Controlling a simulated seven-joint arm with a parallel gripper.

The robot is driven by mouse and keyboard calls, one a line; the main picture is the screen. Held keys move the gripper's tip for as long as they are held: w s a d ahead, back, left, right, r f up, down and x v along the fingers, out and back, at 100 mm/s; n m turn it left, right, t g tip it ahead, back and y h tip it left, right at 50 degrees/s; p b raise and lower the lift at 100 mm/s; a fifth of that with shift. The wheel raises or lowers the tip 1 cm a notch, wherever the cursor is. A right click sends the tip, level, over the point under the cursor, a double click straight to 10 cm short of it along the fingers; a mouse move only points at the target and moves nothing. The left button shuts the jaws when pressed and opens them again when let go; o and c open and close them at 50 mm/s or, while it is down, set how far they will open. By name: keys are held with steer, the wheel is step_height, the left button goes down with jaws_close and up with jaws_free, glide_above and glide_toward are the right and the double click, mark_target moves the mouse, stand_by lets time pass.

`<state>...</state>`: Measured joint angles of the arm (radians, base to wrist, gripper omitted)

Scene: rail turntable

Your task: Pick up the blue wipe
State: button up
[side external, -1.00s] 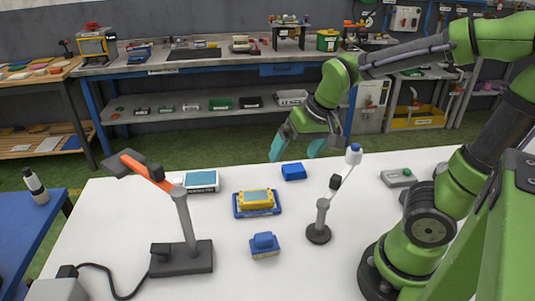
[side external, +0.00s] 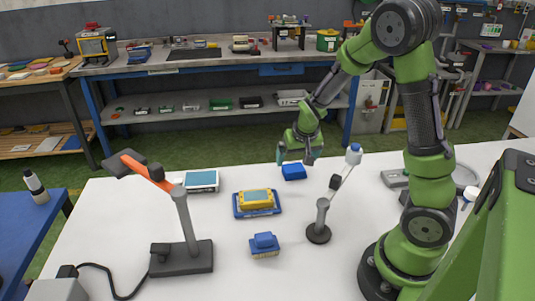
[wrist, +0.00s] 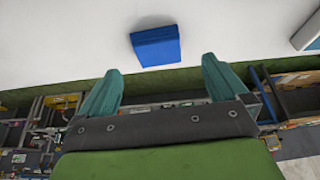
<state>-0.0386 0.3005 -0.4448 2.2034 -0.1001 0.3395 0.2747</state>
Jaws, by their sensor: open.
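The blue wipe (side external: 294,172) is a small folded blue block lying flat near the far edge of the white table. In the wrist view the blue wipe (wrist: 156,46) lies ahead of the fingertips, roughly centred between them. My gripper (side external: 296,159) is just above and beyond the wipe in the side view. Its two teal fingers are spread apart with nothing between them.
A yellow device on a blue tray (side external: 240,212), a blue-handled brush (side external: 264,245) and a white-blue box (side external: 202,180) stand nearby. A thin stand with a white-blue top (side external: 319,232) rises right of the wipe. An orange-armed stand (side external: 186,222) is at left.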

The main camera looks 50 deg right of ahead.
mark_target(295, 168)
steer(key=shift+d+x, duration=0.15)
steer(key=shift+x, duration=1.4)
steer(key=shift+d+x, duration=0.15)
steer(key=shift+x, duration=1.4)
steer(key=shift+c, duration=0.2)
steer(key=shift+r, duration=0.1)
steer(key=c, duration=1)
step_height(295, 168, up, 10)
